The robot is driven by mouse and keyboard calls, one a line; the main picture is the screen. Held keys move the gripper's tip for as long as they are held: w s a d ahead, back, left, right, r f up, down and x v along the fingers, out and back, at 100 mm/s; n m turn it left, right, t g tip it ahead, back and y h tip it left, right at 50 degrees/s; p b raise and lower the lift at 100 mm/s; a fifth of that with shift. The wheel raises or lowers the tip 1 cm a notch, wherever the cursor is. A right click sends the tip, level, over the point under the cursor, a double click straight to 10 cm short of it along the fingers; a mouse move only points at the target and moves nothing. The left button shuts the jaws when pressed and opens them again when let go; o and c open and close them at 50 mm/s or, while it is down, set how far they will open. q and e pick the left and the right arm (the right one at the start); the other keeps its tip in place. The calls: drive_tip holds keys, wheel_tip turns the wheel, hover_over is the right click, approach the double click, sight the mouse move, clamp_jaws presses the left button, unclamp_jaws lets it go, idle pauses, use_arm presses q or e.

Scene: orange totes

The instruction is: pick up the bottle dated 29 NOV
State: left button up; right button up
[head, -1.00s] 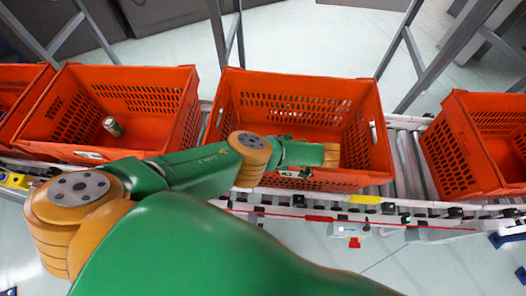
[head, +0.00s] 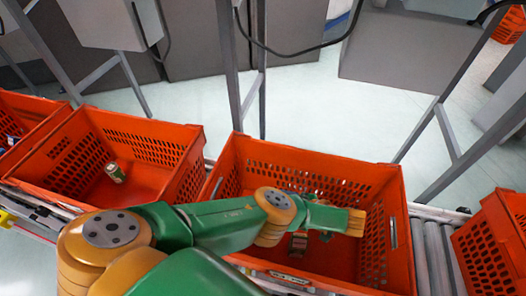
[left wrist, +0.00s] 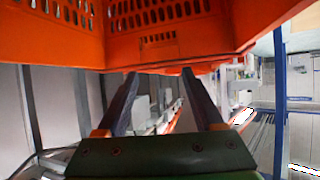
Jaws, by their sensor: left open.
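A small green-and-tan bottle or can (head: 115,172) lies in the left tote. Another small item (head: 298,243) shows in the middle tote, just below my left arm and partly hidden by it. No date can be read on either. My left arm reaches across the middle tote in the head view, and its fingers cannot be made out clearly there. In the left wrist view my left gripper (left wrist: 160,80) is open, its two dark fingers apart with nothing between them. An orange tote wall fills the top of that view, beyond the fingertips. My right gripper is in no view.
The orange middle tote (head: 392,180) and left tote (head: 190,160) stand side by side on a roller conveyor (head: 432,255). Another tote (head: 490,250) stands at the right, and one is cut off at far left. Grey metal posts (head: 232,70) rise behind the totes.

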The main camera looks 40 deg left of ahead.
use_arm(q)
wheel_tip(320, 180, down, 19)
drive_tip(key=b, duration=1.8)
drive_tip(key=x, duration=0.3)
drive_tip(key=p+x, duration=0.1)
drive_tip(key=x, duration=0.2)
drive_tip(key=shift+s+a+r+p, duration=0.2)
drive_tip(key=shift+r+p, duration=0.1)
drive_tip(key=shift+r, duration=0.1)
drive_tip(key=shift+a+f, duration=0.25)
drive_tip(key=shift+a, duration=0.15)
clamp_jaws()
drive_tip(key=shift+w, duration=0.1)
